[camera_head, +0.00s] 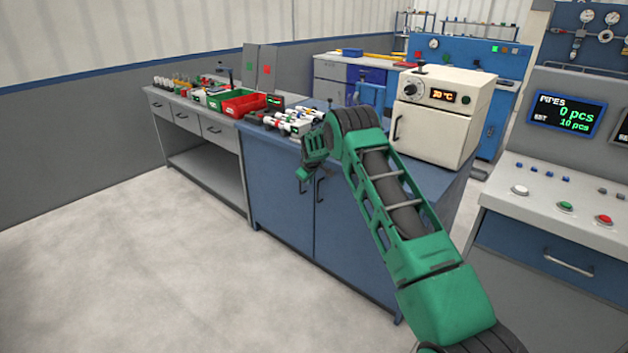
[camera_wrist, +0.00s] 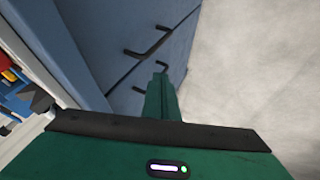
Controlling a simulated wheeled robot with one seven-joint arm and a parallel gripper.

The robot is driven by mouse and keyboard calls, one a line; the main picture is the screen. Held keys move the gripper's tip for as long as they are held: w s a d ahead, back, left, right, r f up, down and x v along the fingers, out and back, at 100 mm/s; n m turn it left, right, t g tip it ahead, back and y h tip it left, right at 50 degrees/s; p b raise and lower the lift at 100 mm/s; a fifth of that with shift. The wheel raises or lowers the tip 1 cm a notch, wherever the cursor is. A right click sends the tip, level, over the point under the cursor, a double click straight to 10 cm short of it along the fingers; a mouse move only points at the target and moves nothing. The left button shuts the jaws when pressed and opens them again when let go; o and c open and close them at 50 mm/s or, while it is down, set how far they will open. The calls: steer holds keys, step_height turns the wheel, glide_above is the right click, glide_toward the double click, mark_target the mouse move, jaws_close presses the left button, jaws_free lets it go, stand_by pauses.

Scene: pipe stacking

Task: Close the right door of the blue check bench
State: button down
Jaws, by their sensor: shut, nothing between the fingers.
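The blue check bench (camera_head: 270,165) stands in the middle of the head view, with two front doors side by side. Its right door (camera_head: 352,245) looks flush with the front, and a thin dark seam parts it from the left door (camera_head: 278,195). A dark handle (camera_head: 320,190) shows just right of the seam. My green gripper (camera_head: 303,177) is shut and empty, pointing down in front of the doors near the handles, partly hiding them. In the wrist view its fingers (camera_wrist: 160,78) are close to the dark handles (camera_wrist: 148,43); contact cannot be told.
White and coloured pipe parts (camera_head: 285,120) and a cream oven (camera_head: 440,115) stand on the bench top. A grey table (camera_head: 207,160) adjoins at left, and a control console (camera_head: 560,215) stands at right. The floor (camera_head: 150,270) in front is clear.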

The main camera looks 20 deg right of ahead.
steer(key=a+v, duration=0.1)
steer(key=v, duration=0.9)
steer(key=shift+s+a, duration=0.2)
steer(key=shift+a, duration=0.15)
steer(key=s+d+r+m+g, duration=0.1)
steer(key=s+d+r+m, duration=0.15)
steer(key=s+r, duration=0.55)
steer(key=s+d+r+m+g, duration=0.1)
steer(key=s+d+r+g, duration=0.15)
steer(key=s, duration=1.05)
steer(key=s+d+r+m, duration=0.2)
steer(key=s+d+r, duration=0.1)
steer(key=s+r, duration=0.55)
steer(key=s+a+m+g+y, duration=0.1)
steer(key=s+a+m, duration=0.1)
steer(key=s, duration=1.1)
steer(key=s+a+f+m+g, duration=0.1)
steer(key=s+a+m, duration=0.1)
steer(key=s, duration=1.1)
steer(key=s+a+f+m+g+y, duration=0.1)
steer(key=s+a+m, duration=0.1)
steer(key=s, duration=1.1)
steer(key=shift+s+a+y, duration=0.2)
steer(key=shift+a+y, duration=0.1)
steer(key=shift+a, duration=0.05)
steer(key=shift+f+g, duration=0.15)
steer(key=shift+g, duration=0.1)
